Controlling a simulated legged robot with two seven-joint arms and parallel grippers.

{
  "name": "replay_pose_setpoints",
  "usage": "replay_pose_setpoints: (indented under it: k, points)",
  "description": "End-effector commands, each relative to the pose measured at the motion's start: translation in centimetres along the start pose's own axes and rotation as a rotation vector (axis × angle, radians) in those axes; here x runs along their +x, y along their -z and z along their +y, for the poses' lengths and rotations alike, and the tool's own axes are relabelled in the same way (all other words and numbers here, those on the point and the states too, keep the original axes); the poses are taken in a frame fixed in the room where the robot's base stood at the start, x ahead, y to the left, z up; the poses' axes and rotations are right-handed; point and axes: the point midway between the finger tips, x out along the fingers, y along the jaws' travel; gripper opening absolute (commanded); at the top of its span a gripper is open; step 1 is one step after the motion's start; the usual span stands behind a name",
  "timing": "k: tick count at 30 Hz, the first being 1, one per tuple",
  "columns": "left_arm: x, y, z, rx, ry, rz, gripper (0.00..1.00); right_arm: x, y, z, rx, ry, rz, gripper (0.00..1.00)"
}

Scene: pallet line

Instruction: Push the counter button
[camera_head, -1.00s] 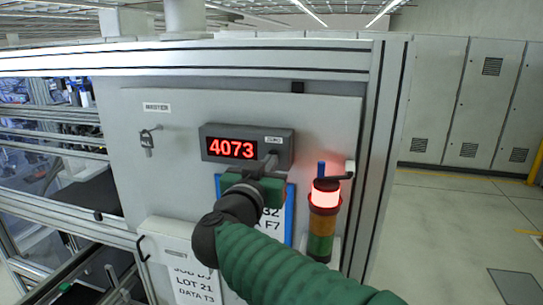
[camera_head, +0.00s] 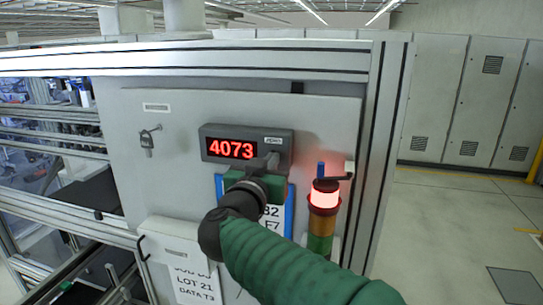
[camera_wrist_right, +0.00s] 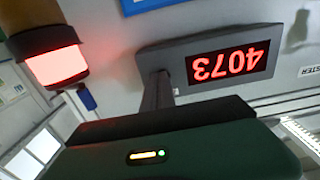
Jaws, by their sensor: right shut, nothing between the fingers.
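The counter (camera_head: 217,134) is a dark grey box on the light panel, with a red display reading 4073. It also shows upside down in the right wrist view (camera_wrist_right: 283,36). A small light label sits at its right end. No button can be made out; the fingers cover the area below the label. My right gripper (camera_head: 272,161) is shut and empty, its fingertips at the lower right of the counter's front. In the right wrist view the shut fingers (camera_wrist_right: 160,84) reach the counter's end near the display; whether they touch cannot be told. My left gripper is not in view.
A stack light (camera_head: 322,222) with a lit red top stands right of my right arm, with a blue-tipped part above it. A blue-edged sheet (camera_head: 289,212) hangs behind the gripper. A key (camera_head: 147,143) and a lot card (camera_head: 190,283) are at left.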

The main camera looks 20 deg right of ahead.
Motion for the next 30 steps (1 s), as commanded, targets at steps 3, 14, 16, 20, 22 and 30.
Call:
replay_pose_setpoints:
  k: [3, 14, 16, 20, 22, 30]
  points:
    - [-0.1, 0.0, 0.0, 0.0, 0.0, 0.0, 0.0, 0.2, 0.0, 0.0, 0.0, 0.0, 0.0, 0.0]
    - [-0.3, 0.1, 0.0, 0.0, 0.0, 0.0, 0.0, 0.6, 0.0, 0.0, 0.0, 0.0, 0.001, 0.0]
    - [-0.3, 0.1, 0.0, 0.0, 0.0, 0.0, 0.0, 0.4, 0.1, 0.0, 0.0, 0.0, 0.001, 0.0]
    - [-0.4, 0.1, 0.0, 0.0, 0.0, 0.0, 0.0, -0.6, 0.1, 0.0, 0.001, 0.002, 0.0, 0.0]
    - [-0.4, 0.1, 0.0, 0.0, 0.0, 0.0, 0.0, -1.1, 0.1, 0.0, 0.001, 0.001, 0.001, 0.0]
    - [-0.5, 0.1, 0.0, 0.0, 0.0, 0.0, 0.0, -3.1, 0.1, 0.0, 0.001, 0.002, 0.0, 0.0]
